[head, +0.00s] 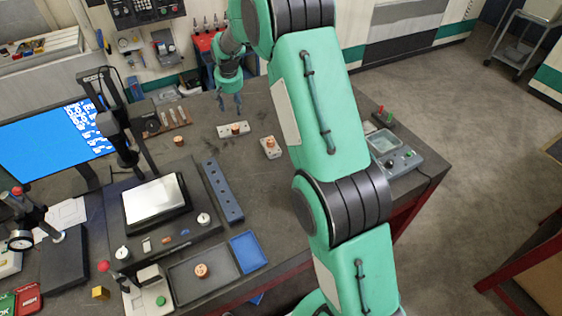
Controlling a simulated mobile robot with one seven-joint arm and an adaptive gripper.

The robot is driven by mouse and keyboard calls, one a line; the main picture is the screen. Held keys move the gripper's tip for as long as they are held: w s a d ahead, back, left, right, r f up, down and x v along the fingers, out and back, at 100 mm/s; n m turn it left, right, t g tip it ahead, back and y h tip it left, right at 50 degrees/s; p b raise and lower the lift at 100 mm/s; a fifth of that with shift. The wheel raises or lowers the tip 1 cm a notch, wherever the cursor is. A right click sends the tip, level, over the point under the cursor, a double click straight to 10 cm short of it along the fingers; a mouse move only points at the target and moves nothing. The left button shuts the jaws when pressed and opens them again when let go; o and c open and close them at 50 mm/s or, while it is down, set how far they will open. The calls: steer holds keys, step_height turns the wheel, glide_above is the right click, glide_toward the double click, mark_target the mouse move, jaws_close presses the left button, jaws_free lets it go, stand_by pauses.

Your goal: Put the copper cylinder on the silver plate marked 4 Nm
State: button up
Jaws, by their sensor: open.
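My gripper (231,106) points down with its fingers apart and nothing between them, just behind and above a small silver plate (224,131). A copper-coloured cylindrical piece (236,128) sits on that plate. A second silver plate (271,153) lies to its right and nearer, also with a copper-coloured piece (270,142) on it. Another copper-coloured piece (179,140) stands on the bench to the left, and one more (201,270) is in the grey tray at the front. The plates' markings are too small to read, so I cannot tell which is 4 Nm.
A blue-grey bar with holes (222,190) lies mid-bench, beside a device with a bright white screen (154,200). The grey tray (182,291) and a blue tray (248,252) are at the front edge. A control box (394,154) stands right, beyond my arm. A microscope-like stand (118,130) rises at left.

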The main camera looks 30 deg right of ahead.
steer(key=s+a+r+n+t, duration=0.1)
steer(key=s+a+r, duration=0.1)
steer(key=s+r, duration=1.05)
steer(key=s+a+r, duration=0.3)
steer(key=s+r, duration=0.8)
steer(key=s, duration=0.3)
steer(key=s+a+n+t, duration=0.1)
steer(key=s+a, duration=0.1)
steer(key=s, duration=2.9)
steer(key=shift+s+a+y, duration=0.3)
steer(key=shift+a, duration=0.05)
steer(key=shift+r, duration=0.1)
step_height(320, 180, down, 10)
steer(key=b, duration=1)
steer(key=shift+f, duration=0.2)
